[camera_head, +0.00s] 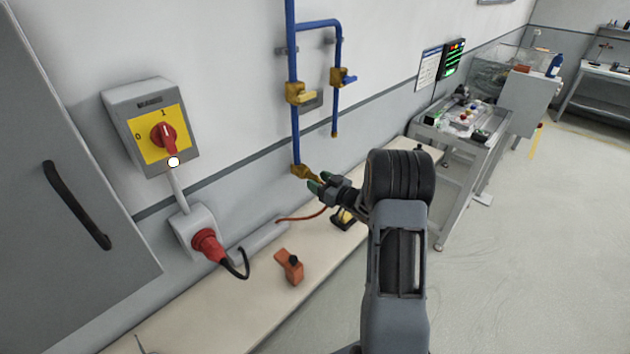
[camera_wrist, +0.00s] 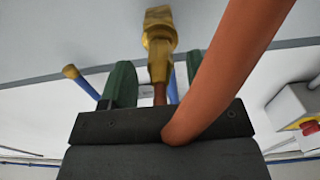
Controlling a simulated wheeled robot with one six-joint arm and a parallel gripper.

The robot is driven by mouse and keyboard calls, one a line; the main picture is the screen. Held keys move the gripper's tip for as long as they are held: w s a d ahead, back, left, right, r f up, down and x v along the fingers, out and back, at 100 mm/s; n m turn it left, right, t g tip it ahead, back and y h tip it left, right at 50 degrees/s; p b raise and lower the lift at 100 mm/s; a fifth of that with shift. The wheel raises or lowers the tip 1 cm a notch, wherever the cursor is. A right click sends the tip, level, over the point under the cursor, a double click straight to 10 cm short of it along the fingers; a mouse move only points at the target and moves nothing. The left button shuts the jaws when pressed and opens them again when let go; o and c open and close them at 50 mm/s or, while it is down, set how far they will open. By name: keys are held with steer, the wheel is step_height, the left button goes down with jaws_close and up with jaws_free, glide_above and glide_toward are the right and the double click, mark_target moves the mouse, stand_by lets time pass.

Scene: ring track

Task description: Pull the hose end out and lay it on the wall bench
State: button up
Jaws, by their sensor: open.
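The orange-red hose (camera_head: 300,217) rises from the wall bench (camera_head: 215,312) behind my gripper. In the wrist view the hose (camera_wrist: 232,70) crosses large in front of the right finger. Its end (camera_wrist: 160,94) meets the brass coupling (camera_wrist: 159,42) at the foot of the blue pipe and appears plugged in. The coupling also shows in the head view (camera_head: 303,171). My gripper (camera_head: 316,184), with green fingertips, is open just below the coupling. In the wrist view its fingers (camera_wrist: 158,80) stand on both sides of the hose end, with gaps visible. Contact is not visible.
An orange block with a black knob (camera_head: 290,267) and a yellow-black tool (camera_head: 343,218) lie on the bench. A red plug (camera_head: 207,245) with a black cable and a switch box (camera_head: 155,128) are on the wall. The front bench stretch is bare. A cart (camera_head: 465,140) stands beyond.

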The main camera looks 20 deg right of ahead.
mark_target(321, 183)
steer(key=shift+b+x, duration=0.3)
steer(key=shift+x, duration=0.85)
steer(key=shift+b, duration=0.45)
stand_by(0.5)
jaws_close()
stand_by(0.6)
steer(key=shift+s+d, duration=0.1)
steer(key=shift+v, duration=2.85)
